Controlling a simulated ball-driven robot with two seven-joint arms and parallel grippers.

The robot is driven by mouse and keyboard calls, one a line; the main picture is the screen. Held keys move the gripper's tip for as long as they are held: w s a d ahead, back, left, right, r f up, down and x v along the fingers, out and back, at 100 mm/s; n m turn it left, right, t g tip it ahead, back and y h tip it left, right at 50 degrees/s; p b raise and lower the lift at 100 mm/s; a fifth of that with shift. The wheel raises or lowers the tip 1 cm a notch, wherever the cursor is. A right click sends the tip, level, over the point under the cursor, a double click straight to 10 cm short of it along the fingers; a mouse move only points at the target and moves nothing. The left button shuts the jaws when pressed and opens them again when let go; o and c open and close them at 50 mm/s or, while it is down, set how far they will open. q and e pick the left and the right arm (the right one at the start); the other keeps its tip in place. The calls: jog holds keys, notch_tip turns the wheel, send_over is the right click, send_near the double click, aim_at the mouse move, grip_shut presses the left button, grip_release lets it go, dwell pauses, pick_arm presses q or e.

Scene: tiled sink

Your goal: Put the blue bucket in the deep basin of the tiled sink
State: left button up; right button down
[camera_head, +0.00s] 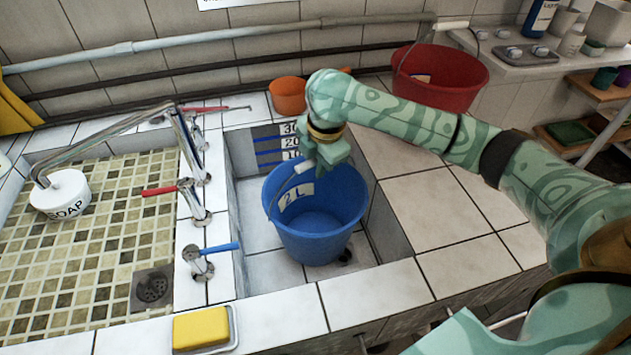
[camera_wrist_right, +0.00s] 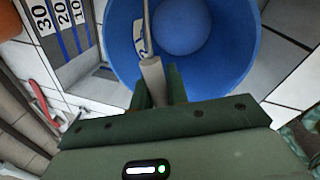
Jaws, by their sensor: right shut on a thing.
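The blue bucket (camera_head: 318,212), labelled 2 L, is inside the deep basin (camera_head: 253,222) of the tiled sink, upright or nearly so. I cannot tell whether its base touches the basin floor. My right gripper (camera_head: 306,165) is at the bucket's upper left rim, shut on the white grip of its wire handle. In the right wrist view the gripper fingers (camera_wrist_right: 160,90) close around that handle grip (camera_wrist_right: 153,75), with the blue bucket (camera_wrist_right: 225,60) beyond. My left gripper is not in view.
The shallow tiled basin (camera_head: 95,235) with a soap pot (camera_head: 62,194) lies left. Taps with red and blue levers (camera_head: 222,247) stand between the basins. A yellow sponge (camera_head: 201,328) lies in front. An orange bowl (camera_head: 287,95) and red bucket (camera_head: 438,80) stand behind.

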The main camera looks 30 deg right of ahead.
notch_tip(320, 180, down, 3)
jog(key=shift+f+b, duration=0.15)
jog(key=shift+b, duration=0.45)
jog(key=c, duration=1.4)
grip_release()
jog(key=shift+f, duration=0.1)
jog(key=r+p, duration=0.2)
jog(key=r, duration=0.2)
jog(key=s+r+p, duration=0.1)
jog(key=r+p, duration=0.1)
jog(key=r, duration=0.2)
jog(key=s+r+p, duration=0.1)
jog(key=r+p, duration=0.2)
jog(key=r, duration=0.1)
jog(key=shift+s+d, duration=0.1)
jog(key=shift+s, duration=0.15)
